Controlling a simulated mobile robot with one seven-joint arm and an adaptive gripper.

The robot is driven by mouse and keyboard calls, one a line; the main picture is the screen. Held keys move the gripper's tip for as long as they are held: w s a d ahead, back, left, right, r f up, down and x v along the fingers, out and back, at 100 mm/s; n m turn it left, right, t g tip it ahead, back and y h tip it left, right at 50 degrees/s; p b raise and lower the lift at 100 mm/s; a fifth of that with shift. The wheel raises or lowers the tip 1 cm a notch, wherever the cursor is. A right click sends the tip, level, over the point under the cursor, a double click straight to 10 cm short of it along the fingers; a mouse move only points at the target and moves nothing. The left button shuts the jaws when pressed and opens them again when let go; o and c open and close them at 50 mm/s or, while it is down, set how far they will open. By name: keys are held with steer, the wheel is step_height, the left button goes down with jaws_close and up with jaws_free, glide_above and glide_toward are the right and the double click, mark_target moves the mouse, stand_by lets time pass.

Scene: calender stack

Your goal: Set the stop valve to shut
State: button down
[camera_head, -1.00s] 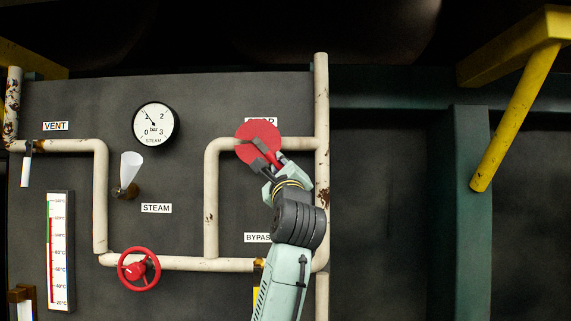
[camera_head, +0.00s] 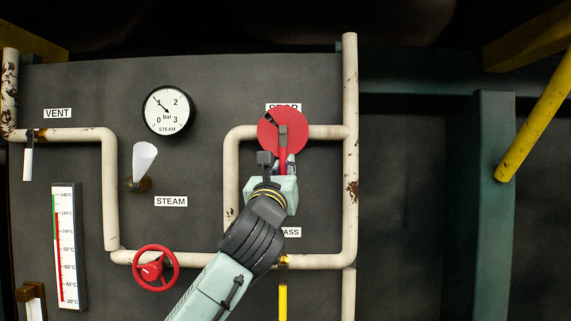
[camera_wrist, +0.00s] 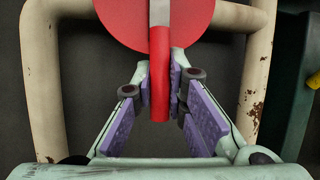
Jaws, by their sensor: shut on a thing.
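The stop valve has a red round disc (camera_head: 268,130) on the cream pipe under the half-hidden STOP label (camera_head: 283,106). Its red lever (camera_head: 283,153) hangs about straight down from the disc, across the horizontal pipe. In the wrist view, the lever (camera_wrist: 160,92) stands upright between the purple-padded fingers, below the red disc (camera_wrist: 120,18). My gripper (camera_wrist: 159,90) is shut on the lever; in the head view my gripper (camera_head: 282,166) is just below the disc. The lower end of the lever is partly hidden by my gripper in the head view.
A red handwheel (camera_head: 155,268) is at lower left. A yellow handle (camera_head: 283,301) hangs below the partly hidden bypass label. A vertical pipe (camera_head: 350,215) stands right of the valve.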

steer(key=shift+a+r+m, duration=0.1)
steer(key=shift+a+m, duration=0.15)
steer(key=shift+m, duration=0.05)
steer(key=c, duration=1.6)
jaws_free()
steer(key=v, duration=1.2)
